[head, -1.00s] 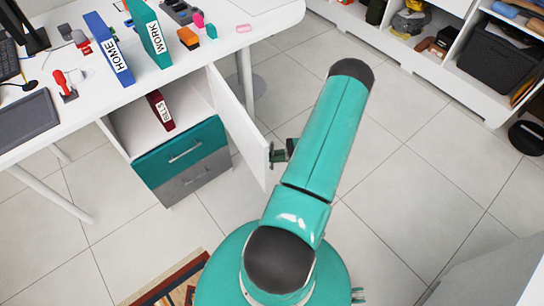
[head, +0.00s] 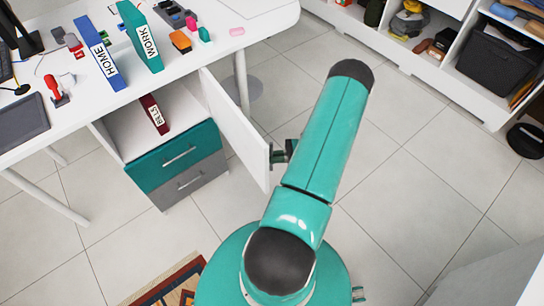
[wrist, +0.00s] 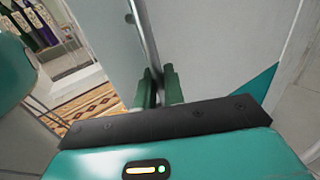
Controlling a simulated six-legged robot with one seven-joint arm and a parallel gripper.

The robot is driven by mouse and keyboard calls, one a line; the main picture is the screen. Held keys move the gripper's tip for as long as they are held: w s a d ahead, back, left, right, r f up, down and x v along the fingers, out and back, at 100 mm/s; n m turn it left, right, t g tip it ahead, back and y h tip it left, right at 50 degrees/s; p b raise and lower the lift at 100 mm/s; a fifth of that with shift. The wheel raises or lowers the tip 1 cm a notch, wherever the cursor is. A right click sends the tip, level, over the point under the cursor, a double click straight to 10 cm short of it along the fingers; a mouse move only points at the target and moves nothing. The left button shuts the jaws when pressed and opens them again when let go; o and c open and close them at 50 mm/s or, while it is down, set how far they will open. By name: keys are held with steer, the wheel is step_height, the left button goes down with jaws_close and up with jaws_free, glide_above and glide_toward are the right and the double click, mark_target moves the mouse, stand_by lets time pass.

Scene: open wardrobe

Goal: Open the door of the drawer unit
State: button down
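The drawer unit (head: 133,168) stands under the desk, with a teal drawer (head: 160,168) above a grey drawer (head: 190,183). Its upper compartment is open and holds a red binder marked BILLS (head: 153,113). The white door (head: 232,125) is swung wide open, standing out from the unit toward me. My gripper (head: 279,154) is at the door's outer face, near its free edge, partly hidden by my arm. In the wrist view, the fingers (wrist: 159,88) sit on both sides of the metal bar handle (wrist: 145,38) and look closed on it.
The desk (head: 250,55) above holds HOME (head: 97,55) and WORK (head: 141,38) binders and small items. A patterned rug (head: 165,285) lies on the floor at lower left. White shelves (head: 405,48) stand at upper right.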

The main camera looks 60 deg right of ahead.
steer(key=c, duration=1.6)
jaws_free()
steer(key=shift+s+d, duration=0.1)
steer(key=v, duration=1.3)
steer(key=shift+s+d, duration=0.2)
